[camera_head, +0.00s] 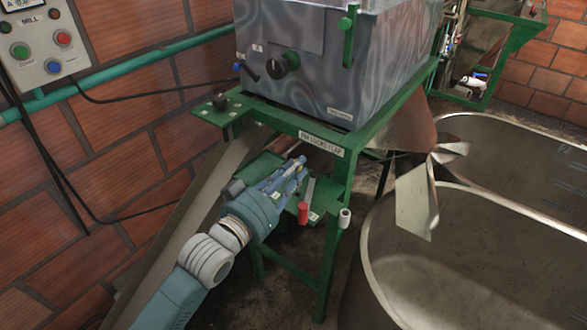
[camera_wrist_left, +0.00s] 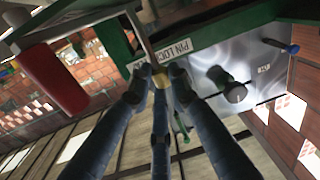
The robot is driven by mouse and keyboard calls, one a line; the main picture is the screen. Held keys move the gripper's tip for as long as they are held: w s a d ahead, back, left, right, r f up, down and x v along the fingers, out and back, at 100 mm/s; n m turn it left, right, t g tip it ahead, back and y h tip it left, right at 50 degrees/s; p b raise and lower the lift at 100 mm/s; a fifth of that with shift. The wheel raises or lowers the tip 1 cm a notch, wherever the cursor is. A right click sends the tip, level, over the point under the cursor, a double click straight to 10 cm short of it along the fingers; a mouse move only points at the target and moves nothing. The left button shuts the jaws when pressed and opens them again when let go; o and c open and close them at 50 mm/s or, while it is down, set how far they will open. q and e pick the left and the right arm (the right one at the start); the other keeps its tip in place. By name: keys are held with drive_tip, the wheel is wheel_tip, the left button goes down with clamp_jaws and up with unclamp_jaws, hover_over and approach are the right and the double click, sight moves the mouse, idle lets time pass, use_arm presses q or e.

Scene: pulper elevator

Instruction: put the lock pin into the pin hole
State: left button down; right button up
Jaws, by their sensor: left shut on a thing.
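My left gripper (camera_head: 287,178) is at the green frame, below the white label about a pin lock (camera_head: 321,143). In the left wrist view its blue-grey fingers (camera_wrist_left: 160,82) close around a small brass-coloured piece, which looks like the lock pin (camera_wrist_left: 162,78). A thin grey bar (camera_wrist_left: 143,36) lines up with this piece, but I cannot tell whether it is part of the pin. The fingers hide much of the pin in the head view. I cannot make out the pin hole. My right gripper is not in view.
A red handle (camera_head: 303,212) and a white-ended one (camera_head: 344,218) are close beside the gripper; the red handle also shows in the left wrist view (camera_wrist_left: 53,79). The green frame (camera_head: 338,172) carries a grey metal hopper (camera_head: 330,75). A large metal tank (camera_head: 460,285) stands to the right.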

use_arm(q)
drive_tip(key=shift+p, duration=0.6)
idle(0.8)
drive_tip(key=shift+f+b, duration=1.7)
drive_tip(key=shift+f, duration=0.9)
drive_tip(key=c, duration=1.5)
unclamp_jaws()
drive_tip(key=shift+c, duration=0.2)
drive_tip(key=v, duration=1.2)
